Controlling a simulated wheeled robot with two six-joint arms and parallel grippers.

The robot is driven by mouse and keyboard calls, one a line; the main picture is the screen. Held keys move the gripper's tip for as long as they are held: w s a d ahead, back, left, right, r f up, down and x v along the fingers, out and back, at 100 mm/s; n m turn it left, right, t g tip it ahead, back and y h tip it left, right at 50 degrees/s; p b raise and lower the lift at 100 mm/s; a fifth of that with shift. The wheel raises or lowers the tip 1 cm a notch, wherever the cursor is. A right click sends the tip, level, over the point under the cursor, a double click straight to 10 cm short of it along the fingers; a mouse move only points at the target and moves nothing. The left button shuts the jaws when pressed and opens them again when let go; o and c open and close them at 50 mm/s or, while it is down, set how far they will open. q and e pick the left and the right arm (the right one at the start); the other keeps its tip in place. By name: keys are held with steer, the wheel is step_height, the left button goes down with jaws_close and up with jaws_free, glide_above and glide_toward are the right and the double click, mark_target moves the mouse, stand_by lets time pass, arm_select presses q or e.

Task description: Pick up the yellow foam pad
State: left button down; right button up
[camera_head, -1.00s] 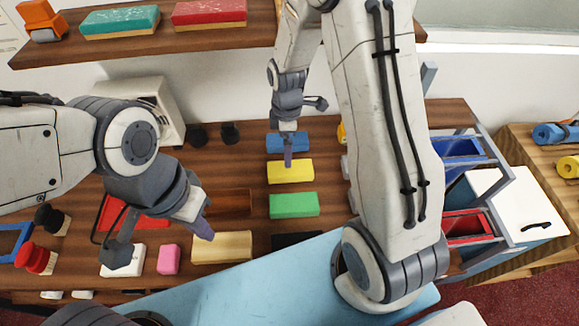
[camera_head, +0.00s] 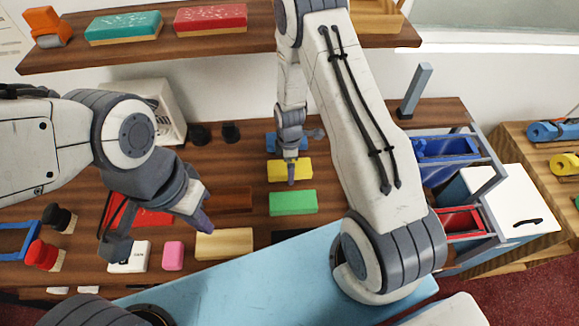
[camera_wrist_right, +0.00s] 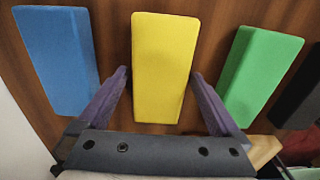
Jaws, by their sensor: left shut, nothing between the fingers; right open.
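The yellow foam pad (camera_head: 304,170) lies flat on the brown counter, between a blue pad (camera_head: 271,142) and a green pad (camera_head: 293,203). My right gripper (camera_head: 291,178) is over the yellow pad in the head view and hides part of it. In the right wrist view the yellow pad (camera_wrist_right: 165,45) lies between the two spread fingers of this gripper (camera_wrist_right: 160,76), with a gap on each side. I cannot tell how far the fingertips are above the counter. My left gripper (camera_head: 205,226) is shut and empty, near a tan block (camera_head: 225,245).
The blue pad (camera_wrist_right: 58,55) and green pad (camera_wrist_right: 262,70) flank the fingers closely. A pink block (camera_head: 172,256), a white block (camera_head: 130,258) and a red pad (camera_head: 150,214) lie near my left arm. Blue and red bins (camera_head: 445,148) stand at the right. A shelf (camera_head: 150,47) runs along the back.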

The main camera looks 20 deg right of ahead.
steer(key=shift+f, duration=0.25)
steer(key=c, duration=1.2)
steer(key=shift+r, duration=0.1)
